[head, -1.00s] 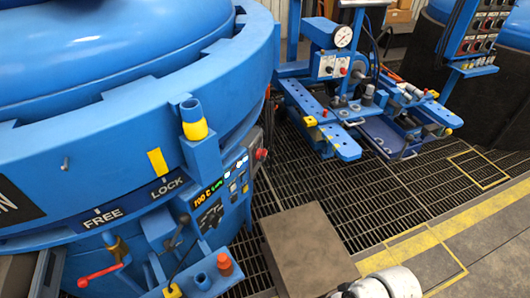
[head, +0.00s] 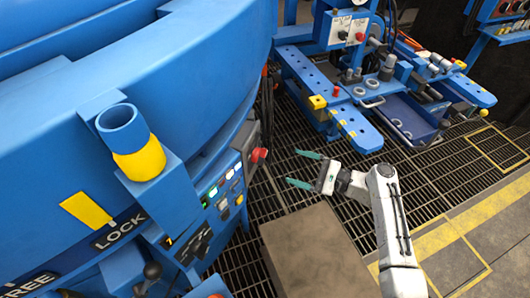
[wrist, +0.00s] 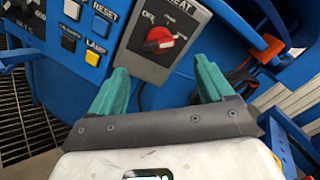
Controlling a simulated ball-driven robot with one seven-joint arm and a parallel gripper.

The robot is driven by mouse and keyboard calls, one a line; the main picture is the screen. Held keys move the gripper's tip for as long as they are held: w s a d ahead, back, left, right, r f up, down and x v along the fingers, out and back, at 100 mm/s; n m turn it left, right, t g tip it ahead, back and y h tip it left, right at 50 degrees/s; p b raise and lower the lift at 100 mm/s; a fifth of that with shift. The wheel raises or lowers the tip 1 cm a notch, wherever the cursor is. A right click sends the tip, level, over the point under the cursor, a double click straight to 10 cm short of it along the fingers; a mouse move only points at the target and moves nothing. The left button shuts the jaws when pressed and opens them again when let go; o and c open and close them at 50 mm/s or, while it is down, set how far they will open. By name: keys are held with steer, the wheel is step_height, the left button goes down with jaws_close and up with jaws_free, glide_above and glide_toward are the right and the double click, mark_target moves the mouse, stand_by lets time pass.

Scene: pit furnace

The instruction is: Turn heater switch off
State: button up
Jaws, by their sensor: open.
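The heater switch is a red rotary knob (wrist: 159,40) on a grey plate labelled HEAT, at the top middle of the wrist view. I cannot tell clearly which marking the knob points to. In the head view a red knob (head: 259,155), apparently the same one, sticks out from the right side of the control panel (head: 226,190). My gripper (head: 292,168) is open and empty, its green fingers spread and pointing toward the panel. It is apart from the knob, to its right in the head view. In the wrist view the knob lies beyond the gap between the fingertips (wrist: 162,66).
RESET (wrist: 102,24) and LAMP (wrist: 96,53) buttons sit left of the switch. The big blue furnace (head: 150,60) fills the left. A brown box-like block (head: 315,255) stands on the grating below my arm. A blue machine (head: 350,100) stands behind.

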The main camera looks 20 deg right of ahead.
mark_target(260, 156)
steer(key=b+x, duration=0.1)
steer(key=x, duration=0.9)
steer(key=shift+a, duration=0.2)
steer(key=shift+c, duration=0.5)
steer(key=c, duration=0.9)
steer(key=shift+c, duration=0.2)
steer(key=shift+f, duration=0.15)
steer(key=n+b, duration=1.2)
steer(key=n, duration=0.1)
steer(key=f+n+b, duration=0.1)
steer(key=n+b, duration=0.5)
steer(key=shift+a+n+b, duration=0.1)
steer(key=shift+n+b, duration=0.2)
steer(key=shift+n, duration=0.1)
steer(key=shift+r, duration=0.1)
